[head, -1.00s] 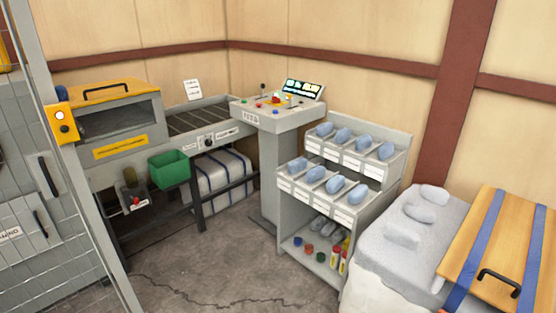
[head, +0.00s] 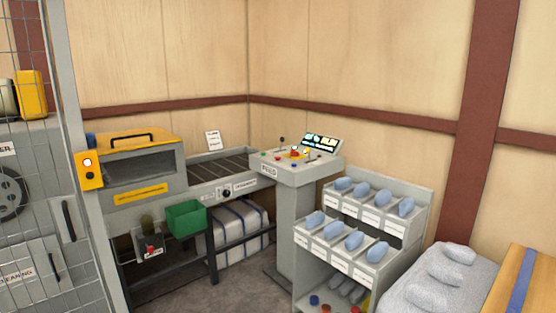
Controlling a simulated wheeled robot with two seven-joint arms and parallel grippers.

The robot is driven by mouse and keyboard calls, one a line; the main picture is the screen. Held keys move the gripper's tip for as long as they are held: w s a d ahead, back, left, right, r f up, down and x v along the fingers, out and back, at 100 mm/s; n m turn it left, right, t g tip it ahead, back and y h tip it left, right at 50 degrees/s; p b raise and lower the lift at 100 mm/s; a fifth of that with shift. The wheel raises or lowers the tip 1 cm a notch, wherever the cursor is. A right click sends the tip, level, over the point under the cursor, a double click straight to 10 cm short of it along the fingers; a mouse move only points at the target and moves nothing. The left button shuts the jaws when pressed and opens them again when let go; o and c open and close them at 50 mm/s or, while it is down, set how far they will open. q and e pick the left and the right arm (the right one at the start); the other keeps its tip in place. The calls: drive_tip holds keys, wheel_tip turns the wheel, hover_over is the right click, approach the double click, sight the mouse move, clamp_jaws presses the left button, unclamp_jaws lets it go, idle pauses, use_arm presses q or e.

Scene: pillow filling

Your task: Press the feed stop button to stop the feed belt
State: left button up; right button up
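The feed belt (head: 222,176) is a dark roller bed on a grey frame, running from a grey machine with a yellow lid to the back corner. A grey control pedestal (head: 291,175) labelled FEED stands at its right end. On its sloped top are a red-and-yellow button (head: 295,152), small coloured buttons, levers and a lit display (head: 320,142). I cannot read which button is the feed stop. A dark round knob (head: 227,193) sits on the belt's front side. Neither of my grippers is in view.
A grey rack (head: 345,262) of blue-grey pillow-like pieces stands right of the pedestal. A green bin (head: 186,219) hangs before the belt. A wire mesh fence (head: 40,160) with a post is at left. Bare floor (head: 235,290) lies in front of the pedestal.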

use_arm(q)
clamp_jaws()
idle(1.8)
